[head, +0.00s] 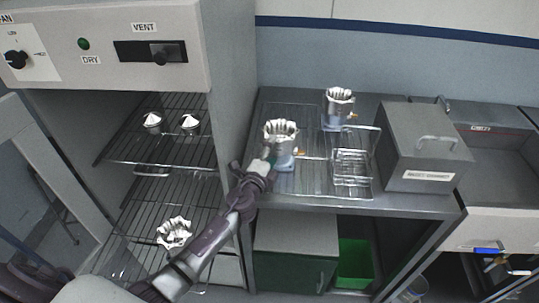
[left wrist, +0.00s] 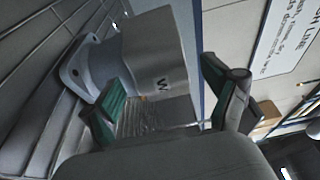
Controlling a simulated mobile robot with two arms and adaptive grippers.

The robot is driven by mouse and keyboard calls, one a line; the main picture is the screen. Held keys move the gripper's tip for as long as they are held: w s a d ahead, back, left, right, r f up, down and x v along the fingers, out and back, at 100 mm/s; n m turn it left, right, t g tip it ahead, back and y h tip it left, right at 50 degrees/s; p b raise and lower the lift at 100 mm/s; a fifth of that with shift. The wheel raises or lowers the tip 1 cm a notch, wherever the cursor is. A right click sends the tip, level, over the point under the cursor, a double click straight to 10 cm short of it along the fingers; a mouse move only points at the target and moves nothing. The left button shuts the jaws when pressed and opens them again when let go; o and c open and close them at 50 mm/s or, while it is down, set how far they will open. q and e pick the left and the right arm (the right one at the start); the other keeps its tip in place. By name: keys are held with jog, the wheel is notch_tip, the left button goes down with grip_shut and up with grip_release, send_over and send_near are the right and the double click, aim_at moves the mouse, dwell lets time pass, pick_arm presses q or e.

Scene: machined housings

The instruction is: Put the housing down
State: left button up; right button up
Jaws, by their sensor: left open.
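A machined silver housing (head: 281,132) with a jagged crown-like top and a bluish base stands upright on the wire rack (head: 308,184) on the metal bench. My left gripper (head: 268,163) is at the housing's left front side. In the left wrist view the grey housing (left wrist: 162,68), marked with a W, shows ahead of the open left gripper (left wrist: 170,105), with its flange to the left. The left fingertip overlaps the housing in the picture; I cannot tell if it touches. The right fingertip is apart from it. My right gripper is not in view.
Another housing (head: 338,108) stands behind on the bench. A wire basket (head: 351,170) and a grey lidded box (head: 424,150) are to the right. The open drying cabinet at left has wire shelves with two small parts (head: 152,122) above and a crown-topped part (head: 173,232) below.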

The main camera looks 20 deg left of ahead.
pick_arm(q)
jog(key=s+b, duration=0.1)
jog(key=s, duration=1.1)
jog(key=shift+d, duration=0.1)
